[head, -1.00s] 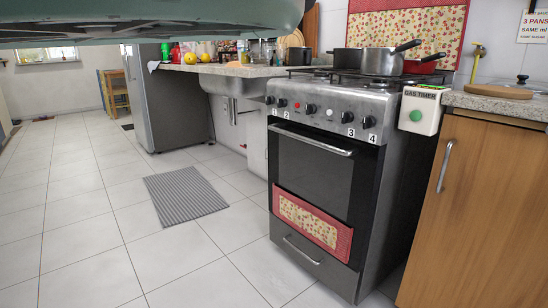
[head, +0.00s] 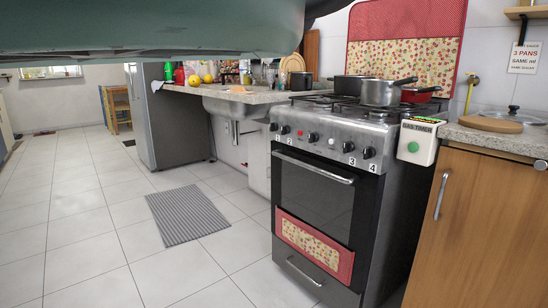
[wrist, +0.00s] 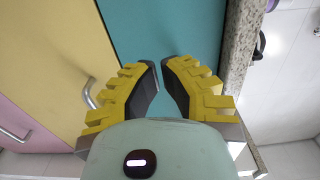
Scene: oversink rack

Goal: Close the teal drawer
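The teal drawer front (wrist: 190,28) fills the upper middle of the wrist view, beside a yellow panel on the left and a speckled stone edge on the right. My gripper (wrist: 160,66) has yellow ribbed fingers with dark pads. Contact cannot be told. The drawer does not show in the head view, where my arm covers the top.
In the wrist view, the yellow panel (wrist: 50,50) and a pink panel (wrist: 18,115) carry metal handles, and the stone counter edge (wrist: 238,45) runs close on the right. The head view shows a stove (head: 318,180), a wooden cabinet (head: 475,225), a grey mat (head: 187,215) and clear tiled floor.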

